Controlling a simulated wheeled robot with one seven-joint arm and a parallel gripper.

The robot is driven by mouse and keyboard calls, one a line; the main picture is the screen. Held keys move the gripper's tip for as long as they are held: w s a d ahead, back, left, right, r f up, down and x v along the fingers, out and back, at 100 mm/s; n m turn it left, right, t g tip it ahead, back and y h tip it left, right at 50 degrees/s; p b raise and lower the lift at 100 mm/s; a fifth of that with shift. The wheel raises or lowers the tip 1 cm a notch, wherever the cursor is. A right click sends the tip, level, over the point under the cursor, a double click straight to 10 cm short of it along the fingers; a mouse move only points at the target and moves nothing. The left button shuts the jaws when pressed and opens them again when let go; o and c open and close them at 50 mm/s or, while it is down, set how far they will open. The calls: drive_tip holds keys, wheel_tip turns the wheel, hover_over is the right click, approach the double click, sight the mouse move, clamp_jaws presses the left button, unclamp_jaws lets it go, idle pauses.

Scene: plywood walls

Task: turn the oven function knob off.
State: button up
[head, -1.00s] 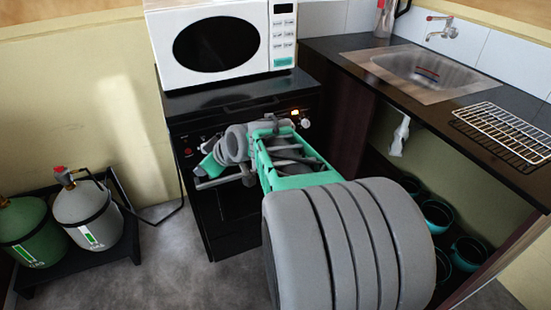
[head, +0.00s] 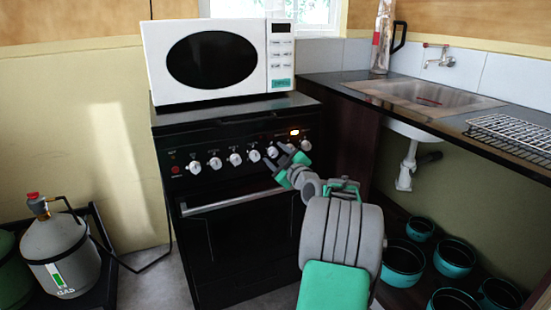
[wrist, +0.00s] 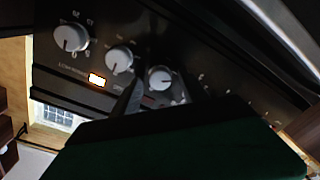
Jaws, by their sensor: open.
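The black oven (head: 245,225) has a row of several white knobs along its front panel. My gripper (head: 277,156) is open at the right part of this row. In the wrist view its fingers (wrist: 155,95) lie on either side of a white knob (wrist: 159,78); whether they touch it I cannot tell. This appears to be the third knob from the right. Two more knobs, a middle one (wrist: 119,59) and a larger-looking end one (wrist: 70,38), are clear of the fingers. The labels are too small to tell which is the function knob.
An orange light (head: 295,132) glows above the right knobs. The oven handle (head: 235,200) runs below the panel. A white microwave (head: 210,95) stands on top. A sink counter (head: 455,125) with pots beneath is at right; a gas cylinder (head: 60,250) is at left.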

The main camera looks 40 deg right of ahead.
drive_tip(key=shift+w, duration=0.1)
clamp_jaws()
idle(0.5)
